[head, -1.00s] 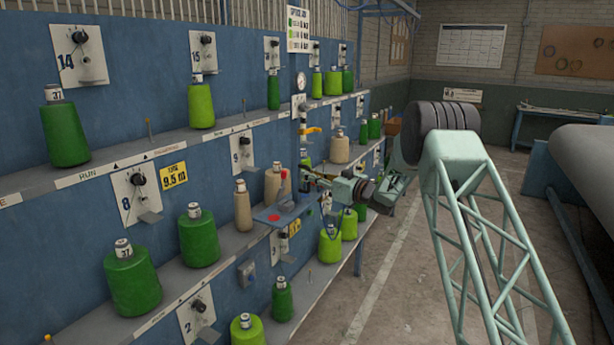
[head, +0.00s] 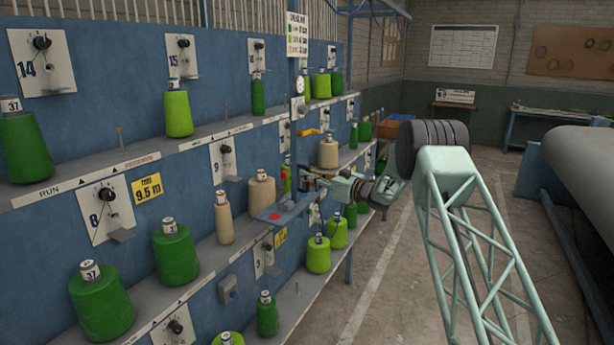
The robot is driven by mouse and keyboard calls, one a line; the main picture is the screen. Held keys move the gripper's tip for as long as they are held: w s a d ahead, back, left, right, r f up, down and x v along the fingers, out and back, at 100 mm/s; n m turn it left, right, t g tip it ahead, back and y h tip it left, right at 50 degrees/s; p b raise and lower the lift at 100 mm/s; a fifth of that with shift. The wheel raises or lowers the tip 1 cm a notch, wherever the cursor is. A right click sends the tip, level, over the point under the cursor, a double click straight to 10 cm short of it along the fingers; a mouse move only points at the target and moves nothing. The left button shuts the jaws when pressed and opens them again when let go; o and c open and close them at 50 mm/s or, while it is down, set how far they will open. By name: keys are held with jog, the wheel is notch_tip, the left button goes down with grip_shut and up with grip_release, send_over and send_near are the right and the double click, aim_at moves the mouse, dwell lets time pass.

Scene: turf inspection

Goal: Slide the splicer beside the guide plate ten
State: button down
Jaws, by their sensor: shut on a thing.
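The splicer is a blue upright carriage (head: 295,60) in front of the creel, with a round gauge, a yellow lever and a small blue table (head: 285,211) with a red button. My gripper (head: 301,178) is at the splicer just above this table, shut on its handle; the fingertips are small and partly hidden. A white plate (head: 284,138), apparently guide plate ten, shows in the middle row just left of the carriage's upright, which partly covers it. Guide plate nine (head: 223,160) is farther left.
Guide plate eight (head: 105,212) is at the left. Green and beige yarn cones stand on the shelves, with a beige cone (head: 261,190) close to the splicer's table. The aisle floor (head: 400,265) is clear.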

jog(key=c, duration=2.7)
grip_release()
jog(key=shift+d, duration=0.1)
jog(key=shift+v, duration=5.95)
jog(key=shift+r, duration=0.1)
